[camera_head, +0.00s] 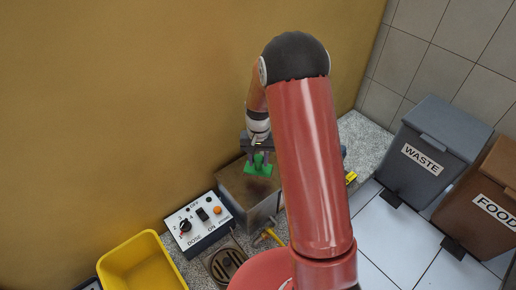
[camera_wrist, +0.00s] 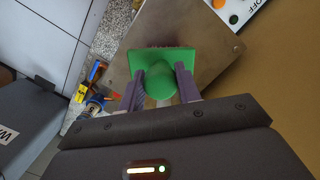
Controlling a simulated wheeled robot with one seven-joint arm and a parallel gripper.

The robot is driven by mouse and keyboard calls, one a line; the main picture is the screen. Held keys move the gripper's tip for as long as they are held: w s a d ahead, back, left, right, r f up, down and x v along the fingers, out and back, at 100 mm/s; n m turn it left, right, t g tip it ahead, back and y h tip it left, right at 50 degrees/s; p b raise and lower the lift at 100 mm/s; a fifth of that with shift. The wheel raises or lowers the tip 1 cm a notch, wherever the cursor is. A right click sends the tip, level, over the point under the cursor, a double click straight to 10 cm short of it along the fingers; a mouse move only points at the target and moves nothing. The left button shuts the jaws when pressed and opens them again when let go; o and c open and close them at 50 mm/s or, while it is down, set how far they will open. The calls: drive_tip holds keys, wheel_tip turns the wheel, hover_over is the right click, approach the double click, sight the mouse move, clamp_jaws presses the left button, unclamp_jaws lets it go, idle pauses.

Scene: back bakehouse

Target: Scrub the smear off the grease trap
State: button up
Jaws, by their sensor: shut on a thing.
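The grease trap (camera_head: 235,185) is a metal box with a brownish flat lid, standing on the speckled floor strip by the yellow wall. Its lid also shows in the wrist view (camera_wrist: 215,45). My gripper (camera_head: 258,165) is over the lid, shut on a green scrubber (camera_head: 262,168). In the wrist view my gripper (camera_wrist: 160,85) has its fingers on both sides of the scrubber's rounded green handle (camera_wrist: 158,80), with the flat green pad beyond. A dark reddish smear (camera_wrist: 165,43) shows on the lid at the pad's far edge. The pad hides part of the lid; I cannot tell whether it touches.
A white control box (camera_head: 198,222) with knob and switches stands left of the trap. A yellow tub (camera_head: 142,265) and a floor drain (camera_head: 226,263) are in front. A yellow-handled valve (camera_head: 268,235) is at the trap's near side. WASTE (camera_head: 432,150) and FOOD (camera_head: 485,195) bins stand right.

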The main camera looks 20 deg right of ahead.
drive_tip(key=shift+r+p, duration=0.95)
drive_tip(key=shift+r, duration=0.8)
